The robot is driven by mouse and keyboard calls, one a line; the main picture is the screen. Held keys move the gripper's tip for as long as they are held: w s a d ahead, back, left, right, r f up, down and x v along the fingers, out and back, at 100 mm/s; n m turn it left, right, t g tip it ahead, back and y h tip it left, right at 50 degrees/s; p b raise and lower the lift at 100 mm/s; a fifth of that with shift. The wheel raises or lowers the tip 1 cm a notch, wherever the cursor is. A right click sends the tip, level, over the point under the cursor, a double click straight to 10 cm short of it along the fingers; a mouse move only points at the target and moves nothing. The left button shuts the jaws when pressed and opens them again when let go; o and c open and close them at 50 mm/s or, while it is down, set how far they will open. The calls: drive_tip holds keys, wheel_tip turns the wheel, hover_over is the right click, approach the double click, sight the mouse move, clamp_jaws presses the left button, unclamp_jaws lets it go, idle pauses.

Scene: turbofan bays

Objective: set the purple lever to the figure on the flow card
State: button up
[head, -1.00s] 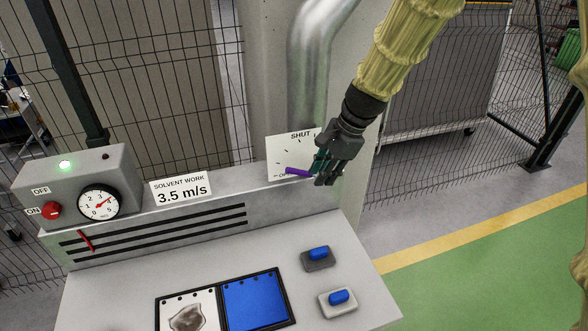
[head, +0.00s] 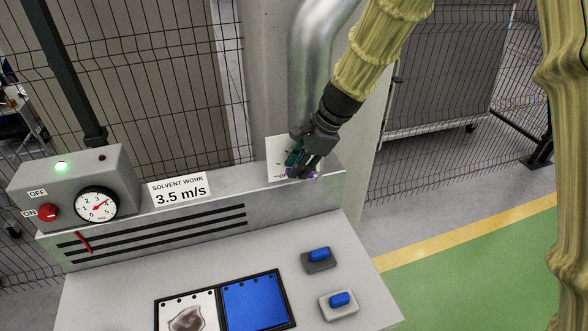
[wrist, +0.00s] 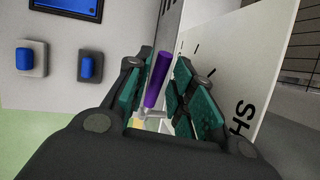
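The purple lever (wrist: 157,78) lies between the two teal-padded fingers of my gripper (wrist: 160,92) in the wrist view. The fingers look open around it; no firm grip on both sides shows. In the head view my gripper (head: 298,165) is in front of the white lever plate (head: 276,150) and hides most of the lever and scale. The flow card (head: 180,189) reads "SOLVENT WORK 3.5 m/s". The round dial (head: 96,205) has a red needle pointing up and right, roughly near 4; its exact reading is too small to tell.
A grey box (head: 75,177) at left carries a lit green lamp (head: 61,167) and a red knob (head: 48,212) by OFF/ON labels. Two blue switches (head: 319,254) (head: 340,298) and a framed blue panel (head: 254,302) are on the desk. A silver duct (head: 312,70) rises behind the plate.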

drive_tip(key=shift+p+x, duration=0.3)
drive_tip(key=shift+x, duration=1.2)
clamp_jaws()
